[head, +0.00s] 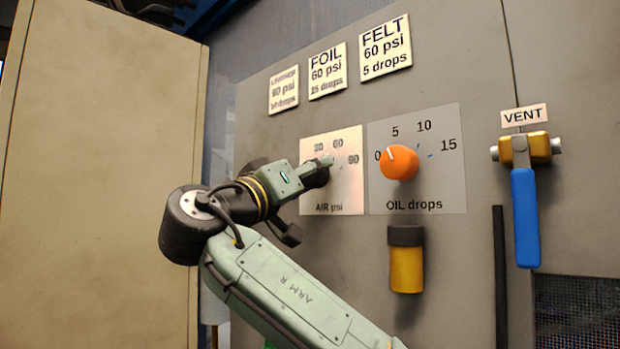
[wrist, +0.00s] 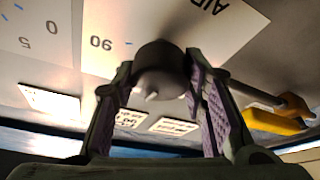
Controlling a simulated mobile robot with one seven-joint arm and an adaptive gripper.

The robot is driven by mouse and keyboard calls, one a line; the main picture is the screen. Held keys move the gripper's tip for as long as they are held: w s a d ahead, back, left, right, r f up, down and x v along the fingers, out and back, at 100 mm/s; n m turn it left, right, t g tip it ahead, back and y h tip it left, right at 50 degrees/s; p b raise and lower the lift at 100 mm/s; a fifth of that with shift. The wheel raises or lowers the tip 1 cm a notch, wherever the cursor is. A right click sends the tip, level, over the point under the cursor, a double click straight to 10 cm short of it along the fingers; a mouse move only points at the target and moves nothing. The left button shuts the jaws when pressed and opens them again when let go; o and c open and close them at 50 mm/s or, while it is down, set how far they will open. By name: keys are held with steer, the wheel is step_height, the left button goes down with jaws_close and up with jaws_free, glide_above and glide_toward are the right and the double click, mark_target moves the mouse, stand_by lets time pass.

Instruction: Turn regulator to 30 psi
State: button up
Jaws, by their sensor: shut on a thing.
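The regulator is a dark round knob (wrist: 160,62) on the pale AIR psi plate (head: 345,190). The plate carries the marks 30, 60 and 90. My gripper (head: 318,173) is at the knob, in front of the plate's left and middle part. In the wrist view, its two purple-padded fingers (wrist: 162,80) are closed around the knob, one on each side. A small pale pointer shows on the knob's near face. The 90 mark shows beside the knob there; the 30 and 60 marks are hidden in that view, so I cannot tell the exact setting.
An orange OIL drops knob (head: 399,164) is close to the right of the plate. A yellow cylinder (head: 406,270) sits below it, and a blue VENT lever (head: 525,215) hangs farther right. Label cards for FOIL (head: 327,72) and FELT (head: 386,47) are above. A beige panel (head: 100,150) stands left.

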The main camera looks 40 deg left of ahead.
steer(key=n+g+y, duration=0.1)
steer(key=n, duration=0.2)
steer(key=n+g+y+p, duration=0.1)
steer(key=n+y, duration=0.1)
steer(key=n, duration=0.2)
steer(key=shift+n, duration=0.3)
steer(key=o, duration=1.2)
steer(key=shift+c, duration=0.2)
steer(key=v, duration=0.7)
steer(key=shift+s, duration=0.25)
steer(key=shift+f, duration=0.15)
